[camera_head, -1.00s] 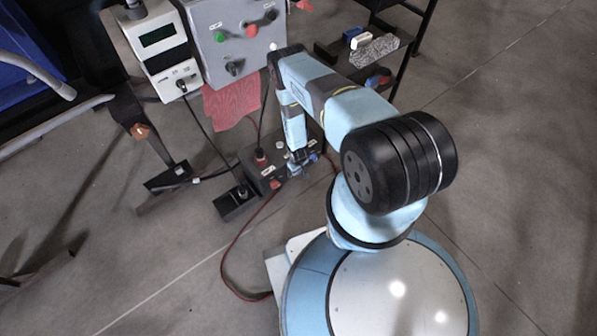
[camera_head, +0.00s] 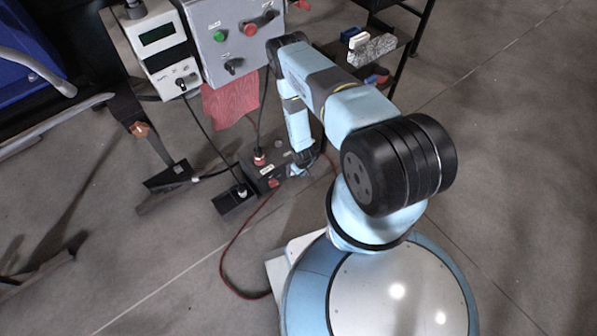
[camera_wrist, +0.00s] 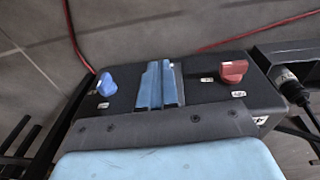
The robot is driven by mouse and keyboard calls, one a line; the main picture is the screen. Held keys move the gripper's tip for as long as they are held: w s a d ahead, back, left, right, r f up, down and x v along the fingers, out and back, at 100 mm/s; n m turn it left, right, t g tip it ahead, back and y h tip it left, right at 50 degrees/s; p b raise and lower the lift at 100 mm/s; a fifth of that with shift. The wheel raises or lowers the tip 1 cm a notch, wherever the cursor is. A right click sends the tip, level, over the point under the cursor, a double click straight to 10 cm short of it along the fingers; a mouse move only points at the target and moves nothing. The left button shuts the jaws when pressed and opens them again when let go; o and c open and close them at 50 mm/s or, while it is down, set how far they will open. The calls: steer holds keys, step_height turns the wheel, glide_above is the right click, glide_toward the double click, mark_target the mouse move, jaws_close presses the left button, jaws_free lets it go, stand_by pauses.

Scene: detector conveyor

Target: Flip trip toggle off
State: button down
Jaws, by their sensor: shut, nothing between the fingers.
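A low black box (camera_head: 270,172) with small controls stands on the floor ahead of my base. In the wrist view the black box (camera_wrist: 205,100) carries a blue knob (camera_wrist: 106,85) at left and a red knob (camera_wrist: 234,71) at right, with small white labels. My gripper (camera_wrist: 158,66) is shut and empty, its two blue fingers side by side over the box between the knobs. In the head view my gripper (camera_head: 299,169) is at the box's right end. My fingers hide part of the box top; I cannot tell which control is the trip toggle or its position.
A grey panel (camera_head: 222,62) has a green button (camera_head: 220,36), a red button (camera_head: 250,29) and black switches. A white meter (camera_head: 160,45) stands left of it. A red cloth (camera_head: 232,103) hangs below. Cables run around the box. A dark shelf (camera_head: 385,62) is at upper right.

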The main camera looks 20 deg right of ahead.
steer(key=shift+s+d+r, duration=0.2)
steer(key=shift+s+r, duration=0.25)
steer(key=shift+s, duration=0.2)
steer(key=shift+s+d+r, duration=0.15)
steer(key=shift+s+r, duration=0.25)
steer(key=shift+s, duration=0.25)
